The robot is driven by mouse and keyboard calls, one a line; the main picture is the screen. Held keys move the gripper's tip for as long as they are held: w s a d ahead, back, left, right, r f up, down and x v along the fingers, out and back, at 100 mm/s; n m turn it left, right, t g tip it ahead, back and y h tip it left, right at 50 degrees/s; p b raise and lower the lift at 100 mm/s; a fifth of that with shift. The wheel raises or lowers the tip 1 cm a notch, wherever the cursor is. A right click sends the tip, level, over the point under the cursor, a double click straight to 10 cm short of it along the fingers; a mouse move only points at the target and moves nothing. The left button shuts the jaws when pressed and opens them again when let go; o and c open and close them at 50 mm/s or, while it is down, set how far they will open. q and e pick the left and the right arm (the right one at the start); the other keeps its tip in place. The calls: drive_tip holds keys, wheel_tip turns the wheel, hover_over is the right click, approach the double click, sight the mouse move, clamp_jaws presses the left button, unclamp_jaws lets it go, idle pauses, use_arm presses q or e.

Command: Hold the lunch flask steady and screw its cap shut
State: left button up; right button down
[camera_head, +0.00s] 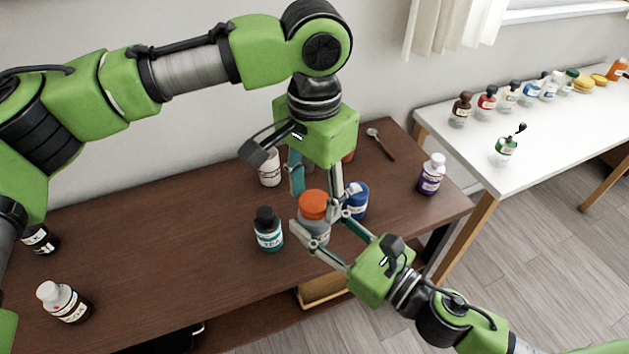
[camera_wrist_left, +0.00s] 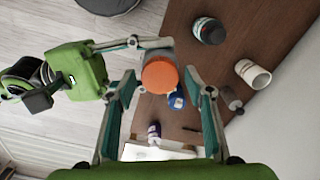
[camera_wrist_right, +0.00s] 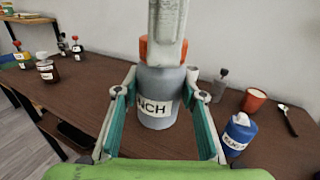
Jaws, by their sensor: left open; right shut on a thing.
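The lunch flask (camera_wrist_right: 158,82) is grey with a white label ending in "NCH" and stands upright on the brown table. Its orange cap (camera_head: 313,204) sits on top and also shows in the left wrist view (camera_wrist_left: 160,76); I cannot tell how tight it is. My right gripper (camera_head: 330,232) is shut on the flask's body from the front right, with a finger on either side. My left gripper (camera_head: 318,196) points down from above, open, its fingers apart around or just above the cap. In the left wrist view the cap shows between the open fingers (camera_wrist_left: 163,90).
A dark-capped teal-label bottle (camera_head: 268,230) stands left of the flask, a blue bottle (camera_head: 356,199) close at its right. A white cup (camera_head: 269,168) is behind. A purple bottle (camera_head: 431,175) stands near the right edge. The table's left middle is clear.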

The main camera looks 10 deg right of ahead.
use_arm(q)
drive_tip(key=c, duration=1.1)
drive_tip(key=m, duration=0.5)
drive_tip(key=shift+c, duration=0.2)
drive_tip(key=o, duration=1.2)
drive_tip(key=shift+r, duration=4)
drive_tip(key=shift+c, duration=0.3)
